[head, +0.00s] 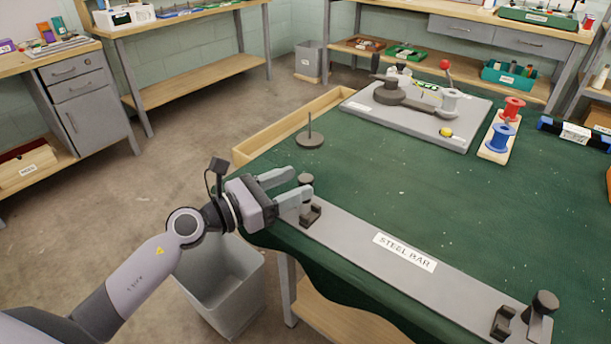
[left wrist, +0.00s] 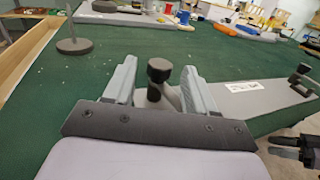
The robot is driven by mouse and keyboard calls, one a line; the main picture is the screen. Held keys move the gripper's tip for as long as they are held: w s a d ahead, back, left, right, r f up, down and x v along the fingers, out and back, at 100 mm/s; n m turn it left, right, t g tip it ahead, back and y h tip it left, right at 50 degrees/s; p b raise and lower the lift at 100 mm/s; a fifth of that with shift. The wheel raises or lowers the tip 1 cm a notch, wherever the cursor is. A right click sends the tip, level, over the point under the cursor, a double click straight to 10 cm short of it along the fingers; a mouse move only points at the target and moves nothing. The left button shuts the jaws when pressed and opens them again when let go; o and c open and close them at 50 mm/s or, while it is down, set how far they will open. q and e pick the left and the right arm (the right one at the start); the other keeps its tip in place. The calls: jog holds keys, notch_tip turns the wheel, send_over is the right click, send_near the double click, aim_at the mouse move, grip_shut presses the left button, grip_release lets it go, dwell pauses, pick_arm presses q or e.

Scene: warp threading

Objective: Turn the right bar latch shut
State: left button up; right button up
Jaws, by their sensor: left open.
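The grey steel bar (head: 350,230) lies along the near edge of the green table, marked with a white label. The right bar latch (head: 544,302), a dark round knob on a light base, stands at the bar's right end beside a dark notched bracket (head: 503,322). It also shows small in the left wrist view (left wrist: 301,76). The left bar latch (left wrist: 158,70) is at the other end. My left gripper (head: 290,186) is open, its fingers either side of that latch; contact is unclear.
A thin upright rod on a round base (head: 310,138) stands behind the left gripper. A grey board (head: 430,127) with fittings and a spool rack (head: 497,150) are farther back. A grey bin (head: 232,285) stands below the table edge. The table's middle is clear.

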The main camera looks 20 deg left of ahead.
aim_at(305, 177)
pick_arm(q)
jog(key=shift+x, duration=1.8)
jog(key=c, duration=0.9)
jog(key=shift+f+b, duration=0.15)
jog(key=shift+b, duration=0.15)
jog(key=m+g+h+b, duration=0.2)
jog(key=b, duration=0.4)
jog(key=shift+f+g+h, duration=0.1)
jog(key=shift+g+h, duration=0.2)
jog(key=shift+m+g+b, duration=0.3)
jog(key=shift+m+b, duration=0.2)
jog(key=shift+b, duration=0.2)
jog(key=shift+r+h, duration=0.25)
jog(key=shift+h, duration=0.15)
